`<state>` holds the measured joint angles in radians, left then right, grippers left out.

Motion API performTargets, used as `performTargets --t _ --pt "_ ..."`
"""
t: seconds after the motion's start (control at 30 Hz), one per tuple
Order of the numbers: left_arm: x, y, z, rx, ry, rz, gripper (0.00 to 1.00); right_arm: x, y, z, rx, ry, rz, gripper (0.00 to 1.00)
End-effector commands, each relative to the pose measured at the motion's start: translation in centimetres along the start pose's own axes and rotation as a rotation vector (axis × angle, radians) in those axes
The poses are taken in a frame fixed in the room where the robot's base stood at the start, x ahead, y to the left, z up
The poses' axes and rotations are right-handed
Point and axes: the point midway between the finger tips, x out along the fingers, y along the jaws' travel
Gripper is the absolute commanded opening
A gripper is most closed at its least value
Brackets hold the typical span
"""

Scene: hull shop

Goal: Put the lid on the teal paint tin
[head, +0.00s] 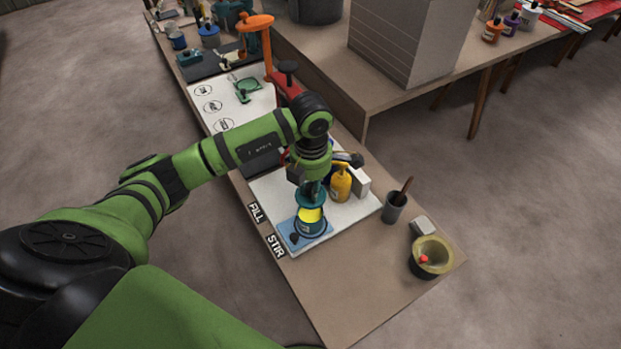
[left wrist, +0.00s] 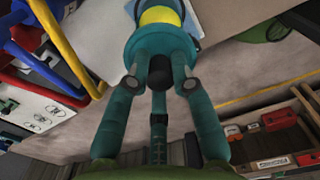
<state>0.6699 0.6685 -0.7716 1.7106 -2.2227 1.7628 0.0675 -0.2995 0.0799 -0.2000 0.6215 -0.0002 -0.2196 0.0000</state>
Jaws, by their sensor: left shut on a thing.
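My left gripper (head: 312,184) is above the front part of the white work mat, pointing down. In the left wrist view it (left wrist: 160,82) is shut on the black knob of a teal lid (left wrist: 158,45). The lid also shows in the head view (head: 313,197). The teal paint tin (head: 307,228) stands on a small blue mat directly below and slightly in front of the lid. Yellow shows at the tin's top, and also past the lid in the left wrist view. I cannot tell whether lid and tin touch. My right gripper is not in view.
A yellow bottle (head: 341,183) and a white block (head: 358,182) stand close behind the tin. To the right are a dark cup (head: 394,208) with a stick, a grey block (head: 422,226) and an olive bowl (head: 432,257). The front bench top is clear.

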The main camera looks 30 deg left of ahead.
Motion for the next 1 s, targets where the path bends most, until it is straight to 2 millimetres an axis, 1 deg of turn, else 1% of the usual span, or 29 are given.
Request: performTargets --t 0.1,0.27,0.47,0.7,0.8,1.0 --pt "0.3 0.1 -0.1 -0.035 -0.001 0.000 0.03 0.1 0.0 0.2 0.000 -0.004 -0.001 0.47" --pt "1.2 0.0 -0.1 -0.035 -0.001 -0.001 0.03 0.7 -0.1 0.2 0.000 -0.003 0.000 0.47" --pt "2.9 0.0 -0.1 -0.033 -0.001 -0.001 0.03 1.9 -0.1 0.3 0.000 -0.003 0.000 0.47" --pt "5.3 0.0 -0.1 -0.031 0.000 0.000 0.03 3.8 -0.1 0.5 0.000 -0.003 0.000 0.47" --pt "6.0 0.1 -0.1 -0.031 -0.001 0.000 0.03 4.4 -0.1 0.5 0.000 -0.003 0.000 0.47" --pt "6.5 0.1 0.0 -0.032 -0.002 0.000 0.03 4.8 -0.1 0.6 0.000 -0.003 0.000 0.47"
